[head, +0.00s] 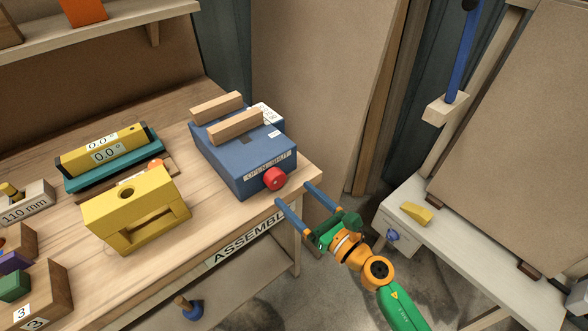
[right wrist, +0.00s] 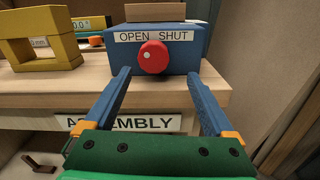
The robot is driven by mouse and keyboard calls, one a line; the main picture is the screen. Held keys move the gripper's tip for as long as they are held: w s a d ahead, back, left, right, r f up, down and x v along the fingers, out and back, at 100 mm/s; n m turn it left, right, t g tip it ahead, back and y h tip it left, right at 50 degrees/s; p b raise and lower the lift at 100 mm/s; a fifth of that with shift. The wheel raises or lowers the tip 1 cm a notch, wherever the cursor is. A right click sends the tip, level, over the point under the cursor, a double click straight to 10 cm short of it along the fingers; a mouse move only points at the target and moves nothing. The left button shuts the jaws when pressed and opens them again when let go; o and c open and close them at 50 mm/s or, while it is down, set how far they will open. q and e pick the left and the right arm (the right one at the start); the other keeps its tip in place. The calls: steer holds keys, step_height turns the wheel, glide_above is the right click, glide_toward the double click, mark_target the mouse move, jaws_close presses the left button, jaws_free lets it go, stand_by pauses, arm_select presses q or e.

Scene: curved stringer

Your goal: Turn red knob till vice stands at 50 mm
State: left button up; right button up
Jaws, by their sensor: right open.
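The vice (head: 232,165) is a blue box on the wooden bench, with two wooden jaws (head: 236,126) on top and a gap between them. A white label there is too small to read. The red knob (head: 275,179) is on its front face, under a label reading OPEN SHUT; in the right wrist view the knob (right wrist: 153,57) shows a pale dot left of its middle. My right gripper (head: 294,194) is open and empty just in front of the knob. In the right wrist view its fingers (right wrist: 159,74) point at the vice front, apart from the knob. My left gripper is not in view.
A yellow block (head: 135,215) with a slot stands left of the vice. Behind it is a yellow digital level (head: 100,150) reading 0.0. A block marked 110 mm (head: 25,207) lies far left. The bench's front edge bears an ASSEMBLY label (head: 248,240). A white table (head: 450,235) stands right.

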mark_target(279, 184)
steer(key=w+a, duration=0.3)
steer(key=a, duration=0.1)
steer(key=shift+w+a+r, duration=0.2)
steer(key=shift+w+a, duration=0.05)
steer(key=shift+w, duration=0.4)
steer(key=shift+d, duration=0.1)
steer(key=c, duration=1.4)
